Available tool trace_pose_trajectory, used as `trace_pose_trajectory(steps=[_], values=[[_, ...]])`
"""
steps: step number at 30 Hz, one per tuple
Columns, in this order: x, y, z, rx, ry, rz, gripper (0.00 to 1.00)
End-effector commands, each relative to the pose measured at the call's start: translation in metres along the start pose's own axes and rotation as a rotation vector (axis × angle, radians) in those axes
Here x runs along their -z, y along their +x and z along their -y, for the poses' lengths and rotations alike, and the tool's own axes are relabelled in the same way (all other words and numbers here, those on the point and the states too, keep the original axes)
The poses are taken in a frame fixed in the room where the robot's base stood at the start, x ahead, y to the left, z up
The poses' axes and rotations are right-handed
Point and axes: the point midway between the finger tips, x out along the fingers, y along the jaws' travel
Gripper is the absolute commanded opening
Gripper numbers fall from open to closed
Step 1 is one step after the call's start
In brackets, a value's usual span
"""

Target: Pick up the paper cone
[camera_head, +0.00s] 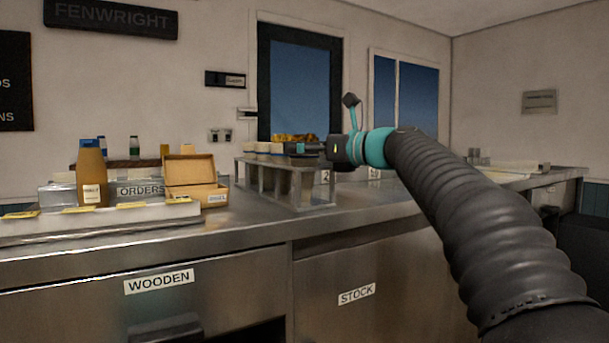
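A metal rack (250,169) stands on the steel counter. Several pale cups or cones (263,147) sit in its top, some with dark bands. Golden-brown food (293,137) shows just behind them. I cannot tell for sure which of these is the paper cone. My gripper (305,148) reaches in from the right, level with the rack's top and beside the pale cups. Its fingers are small and dark here, and I cannot see whether they are open or hold anything.
An amber bottle (92,178), an open cardboard box (196,177) and an ORDERS sign (141,189) stand to the left. A white tray or ledge (100,221) runs along the counter's left front. The steel counter (250,222) is bare before the rack.

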Motion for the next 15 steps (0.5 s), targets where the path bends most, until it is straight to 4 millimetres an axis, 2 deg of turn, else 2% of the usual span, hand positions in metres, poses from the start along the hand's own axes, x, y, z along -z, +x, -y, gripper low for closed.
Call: trace_pose_trajectory(steps=[4,15], values=[[-0.0002,-0.0005,0.0001,0.001,0.000,0.000,0.98],[-0.0002,-0.0007,0.0000,0.001,-0.001,0.000,0.05]])
